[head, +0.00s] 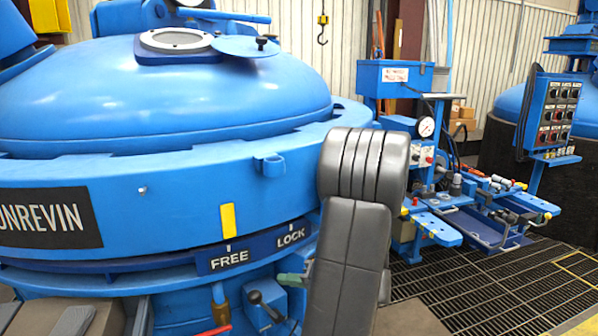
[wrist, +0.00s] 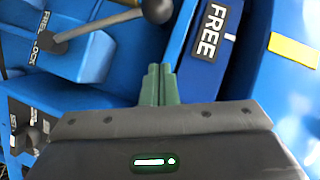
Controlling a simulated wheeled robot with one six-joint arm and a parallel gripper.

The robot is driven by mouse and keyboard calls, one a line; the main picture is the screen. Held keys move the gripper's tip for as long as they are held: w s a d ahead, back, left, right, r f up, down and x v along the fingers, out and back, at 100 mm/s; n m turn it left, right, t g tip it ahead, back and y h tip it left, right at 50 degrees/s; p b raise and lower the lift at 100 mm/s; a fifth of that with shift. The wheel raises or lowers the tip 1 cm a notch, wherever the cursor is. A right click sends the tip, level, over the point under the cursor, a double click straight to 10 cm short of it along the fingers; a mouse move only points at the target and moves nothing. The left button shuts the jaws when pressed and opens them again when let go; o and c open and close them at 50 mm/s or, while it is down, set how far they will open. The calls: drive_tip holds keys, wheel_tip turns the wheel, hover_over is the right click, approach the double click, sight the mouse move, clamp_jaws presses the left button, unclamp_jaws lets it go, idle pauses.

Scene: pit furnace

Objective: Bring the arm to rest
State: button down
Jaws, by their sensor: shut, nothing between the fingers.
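My gripper (wrist: 158,84) shows in the wrist view with its two green fingers together and nothing between them. In the head view its green fingers (head: 289,280) show just left of my grey arm, in front of the blue furnace body below the FREE/LOCK plate (head: 252,247). My arm (head: 350,260) is bent, with its grey joint in front of the furnace rim. In the wrist view a lever with a dark ball knob (wrist: 157,8) lies beyond the fingertips, at upper left. I cannot tell the exact gap between fingers and furnace.
The blue furnace (head: 230,190) fills the left, with a yellow mark (head: 228,220) above FREE. A small dark-knobbed lever (head: 262,304) is close to the gripper. A blue gauge stand (head: 395,80) and tool trays stand at right. Grated floor (head: 450,295) lies open at lower right.

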drive_tip(key=shift+m+y, duration=0.7)
drive_tip(key=shift+m, duration=0.2)
drive_tip(key=shift+w+d+f+p, duration=0.1)
drive_tip(key=shift+w+d+p, duration=0.4)
drive_tip(key=shift+d, duration=0.2)
drive_tip(key=shift+w+d+p, duration=0.4)
drive_tip(key=shift+d+p, duration=0.05)
drive_tip(key=shift+d, duration=0.25)
drive_tip(key=shift+w+d+f+p, duration=0.1)
drive_tip(key=shift+w+d+p, duration=0.4)
drive_tip(key=shift+d, duration=0.2)
